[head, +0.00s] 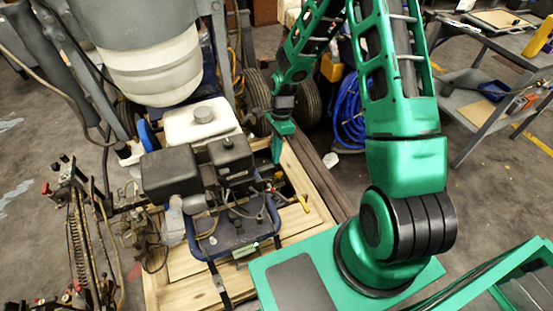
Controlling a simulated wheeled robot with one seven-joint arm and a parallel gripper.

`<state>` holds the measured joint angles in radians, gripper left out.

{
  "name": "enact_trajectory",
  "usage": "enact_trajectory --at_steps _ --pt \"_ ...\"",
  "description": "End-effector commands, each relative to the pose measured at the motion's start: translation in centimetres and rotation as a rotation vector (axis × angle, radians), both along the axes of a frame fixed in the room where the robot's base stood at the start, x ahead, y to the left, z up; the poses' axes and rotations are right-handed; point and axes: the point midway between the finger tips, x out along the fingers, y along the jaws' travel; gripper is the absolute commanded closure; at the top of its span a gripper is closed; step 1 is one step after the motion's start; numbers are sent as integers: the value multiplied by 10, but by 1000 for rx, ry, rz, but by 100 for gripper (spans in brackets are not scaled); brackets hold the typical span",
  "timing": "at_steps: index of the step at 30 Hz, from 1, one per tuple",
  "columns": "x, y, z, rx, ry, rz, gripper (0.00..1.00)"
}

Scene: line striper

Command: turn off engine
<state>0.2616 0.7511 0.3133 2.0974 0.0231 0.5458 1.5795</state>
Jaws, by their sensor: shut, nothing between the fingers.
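The engine (186,172) of the line striper sits on a blue frame, with black covers and a white fuel tank (201,121) with a dark cap on top. My gripper (277,158) points down just right of the engine, behind it as seen from here. It looks shut and empty. I cannot tell whether it touches the engine. The engine's switch is too small to make out.
The engine stands on a wooden pallet (318,212). A large white container (154,66) hangs behind it. Wheels (306,98) and a coiled blue hose (350,108) lie behind my gripper. A grey cart (492,82) stands at right. Hoses and rods crowd the left.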

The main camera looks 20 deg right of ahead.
Motion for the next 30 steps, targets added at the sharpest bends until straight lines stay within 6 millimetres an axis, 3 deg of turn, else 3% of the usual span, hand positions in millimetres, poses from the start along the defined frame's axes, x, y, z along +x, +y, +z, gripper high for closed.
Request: enact_trajectory --at_steps 16,22,30 --pt "-24 19 -93 0 4 2 100" --pt "-28 22 -110 0 2 1 100" --pt "-28 22 -113 -1 0 1 100"
